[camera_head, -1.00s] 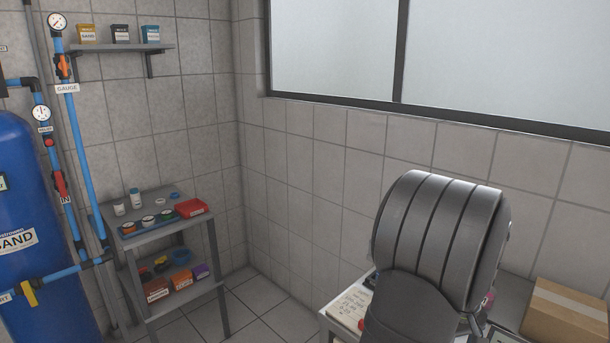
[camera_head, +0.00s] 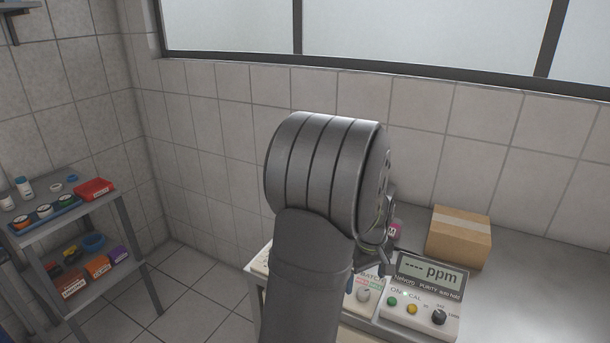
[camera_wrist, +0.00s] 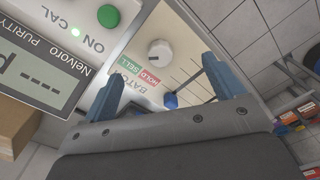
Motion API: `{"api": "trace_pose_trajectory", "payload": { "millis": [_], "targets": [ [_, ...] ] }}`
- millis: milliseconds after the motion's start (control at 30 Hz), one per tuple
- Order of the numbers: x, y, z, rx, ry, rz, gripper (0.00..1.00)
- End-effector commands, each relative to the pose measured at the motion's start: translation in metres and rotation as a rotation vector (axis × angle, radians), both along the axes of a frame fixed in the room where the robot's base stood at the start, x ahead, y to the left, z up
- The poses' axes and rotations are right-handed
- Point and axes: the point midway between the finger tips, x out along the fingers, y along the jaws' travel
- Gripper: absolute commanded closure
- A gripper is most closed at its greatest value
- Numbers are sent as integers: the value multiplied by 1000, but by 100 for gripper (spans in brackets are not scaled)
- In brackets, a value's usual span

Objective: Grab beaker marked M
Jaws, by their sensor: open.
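A small pink-marked object (camera_head: 394,231) shows in the head view just right of my wrist, near the cardboard box. It is partly hidden by my arm. I cannot tell for sure that it is the beaker, and its letter is too small to read surely. My gripper (camera_wrist: 165,86) is open and empty in the wrist view, its two blue fingers apart above the bench panel. In the head view the gripper is mostly hidden behind my wrist. No beaker shows in the wrist view.
A purity meter (camera_head: 430,290) with a ppm display stands on the bench, right of my gripper. A batch panel (camera_wrist: 165,60) with a white knob lies under the fingers. A cardboard box (camera_head: 459,237) stands behind the meter. The bench's right side is clear. A shelf stand (camera_head: 120,215) is at left.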

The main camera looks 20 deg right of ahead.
Motion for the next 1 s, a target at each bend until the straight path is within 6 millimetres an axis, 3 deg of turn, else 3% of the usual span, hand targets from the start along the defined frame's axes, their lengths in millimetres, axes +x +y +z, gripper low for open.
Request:
{"api": "trace_pose_trajectory", "payload": {
  "millis": [233,467,767,1000],
  "targets": [
    [0,0,15,-2,-2,0,13],
    [1,-1,75,-4,-5,0,13],
    [41,-39,81,-12,8,107,13],
    [87,-84,88,-28,22,241,13]
  ]
}}
